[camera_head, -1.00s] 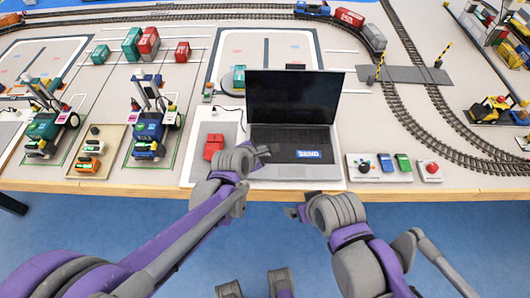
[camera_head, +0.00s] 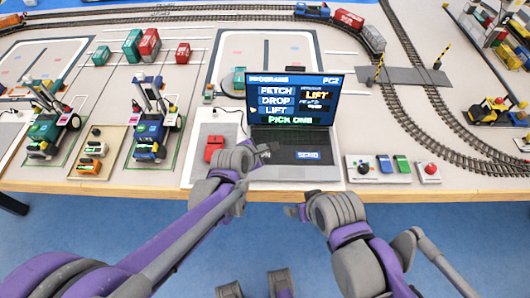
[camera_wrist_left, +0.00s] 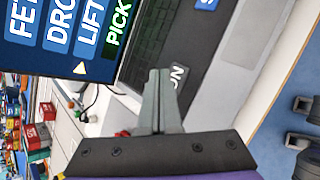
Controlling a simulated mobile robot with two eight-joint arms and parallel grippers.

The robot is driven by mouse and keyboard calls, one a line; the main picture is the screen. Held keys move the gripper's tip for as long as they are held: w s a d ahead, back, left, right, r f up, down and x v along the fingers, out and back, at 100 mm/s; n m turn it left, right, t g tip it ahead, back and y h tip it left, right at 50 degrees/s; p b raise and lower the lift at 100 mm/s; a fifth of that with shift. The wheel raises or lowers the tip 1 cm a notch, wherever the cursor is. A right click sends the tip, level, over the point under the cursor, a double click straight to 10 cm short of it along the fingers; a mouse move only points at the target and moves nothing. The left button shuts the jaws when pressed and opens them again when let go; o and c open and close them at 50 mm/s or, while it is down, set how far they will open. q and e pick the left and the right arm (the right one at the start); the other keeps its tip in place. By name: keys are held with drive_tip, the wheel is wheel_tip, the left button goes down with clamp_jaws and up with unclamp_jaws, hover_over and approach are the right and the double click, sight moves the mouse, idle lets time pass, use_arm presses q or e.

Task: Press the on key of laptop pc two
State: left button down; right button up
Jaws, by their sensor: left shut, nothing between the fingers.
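Laptop PC two stands open on a white mat. Its screen (camera_head: 292,98) is lit, showing "PROGRAMS", "PC2", the words FETCH, DROP and LIFT, and "PICK ONE". My left gripper (camera_head: 267,150) is shut and empty at the left front of the keyboard. In the left wrist view its fingertips (camera_wrist_left: 158,74) are beside the white "ON" label (camera_wrist_left: 178,77) and cover part of the on key; I cannot tell whether they touch it. A blue SEND key (camera_head: 308,155) is at the right front. My right gripper (camera_head: 293,211) is in front of the table edge, its jaw opening unclear.
A red object (camera_head: 214,148) lies left of the laptop. A control box (camera_head: 378,168) and a red button box (camera_head: 428,172) stand to the right. Two model cranes (camera_head: 150,130) stand at the left. Train tracks (camera_head: 440,115) run behind and at the right.

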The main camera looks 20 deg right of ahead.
use_arm(q)
wheel_tip(320, 180, up, 6)
drive_tip(key=p, duration=0.4)
idle(0.4)
